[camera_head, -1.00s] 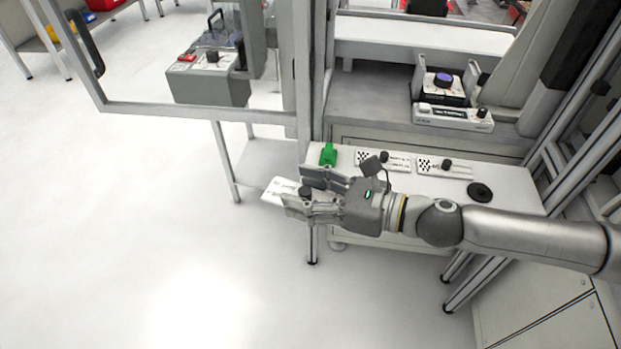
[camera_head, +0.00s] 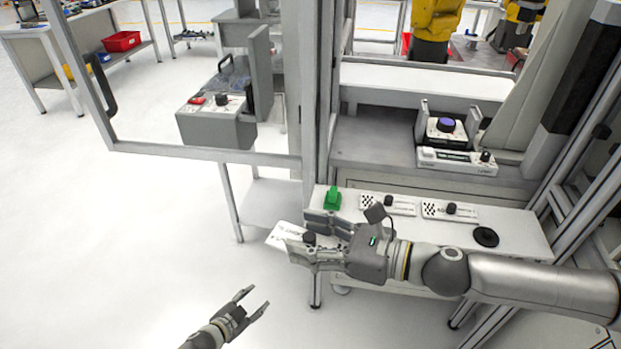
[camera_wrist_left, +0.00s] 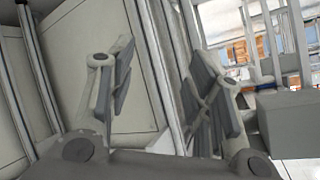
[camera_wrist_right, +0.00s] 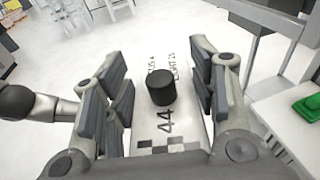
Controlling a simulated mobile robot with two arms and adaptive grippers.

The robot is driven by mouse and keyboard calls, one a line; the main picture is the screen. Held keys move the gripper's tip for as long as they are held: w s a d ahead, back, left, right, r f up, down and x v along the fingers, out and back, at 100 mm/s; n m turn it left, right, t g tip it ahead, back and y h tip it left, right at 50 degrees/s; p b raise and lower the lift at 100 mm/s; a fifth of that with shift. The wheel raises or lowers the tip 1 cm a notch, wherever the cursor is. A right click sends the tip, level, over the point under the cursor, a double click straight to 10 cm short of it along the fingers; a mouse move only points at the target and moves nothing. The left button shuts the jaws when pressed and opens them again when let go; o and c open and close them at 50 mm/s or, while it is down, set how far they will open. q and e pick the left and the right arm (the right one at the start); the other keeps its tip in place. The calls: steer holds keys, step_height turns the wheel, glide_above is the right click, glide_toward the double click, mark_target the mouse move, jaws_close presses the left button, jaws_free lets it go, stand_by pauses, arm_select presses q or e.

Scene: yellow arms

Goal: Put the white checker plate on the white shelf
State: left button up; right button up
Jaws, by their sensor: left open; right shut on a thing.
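The white checker plate (camera_head: 284,236) has a black knob and dark lettering. My right gripper (camera_head: 299,238) is shut on it, and the plate sticks out past the fingertips, off the left end of a white shelf-like surface (camera_head: 400,226). In the right wrist view the plate (camera_wrist_right: 192,130) lies between the fingers, with its knob (camera_wrist_right: 160,87) standing up and checker squares near the palm. My left gripper (camera_head: 253,301) is open and empty, low over the floor. Its open fingers also show in the left wrist view (camera_wrist_left: 165,75).
On the white surface are a green block (camera_head: 333,198), two similar checker plates (camera_head: 373,207) (camera_head: 432,211) and a black disc (camera_head: 486,237). A framed door and grey box (camera_head: 215,125) are left. Open floor lies front left.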

arm_select(q)
steer(key=w+d+r+m+g+h, duration=0.1)
steer(key=w+d+r+m+h, duration=0.3)
steer(key=r, duration=0.4)
steer(key=w+d+r+m+g+h, duration=0.1)
steer(key=w+d+r+m, duration=0.35)
steer(key=r, duration=0.35)
steer(key=d+r+m+g, duration=0.3)
steer(key=r+m, duration=0.2)
steer(key=r, duration=0.3)
steer(key=d+r+m+g, duration=0.3)
steer(key=r+m, duration=0.1)
steer(key=r, duration=0.5)
step_height(320, 180, up, 21)
steer(key=m+g+y, duration=0.2)
steer(key=m+y, duration=0.9)
steer(key=m, duration=0.2)
glide_above(310, 236)
steer(key=shift+n, duration=0.25)
step_height(310, 236, down, 11)
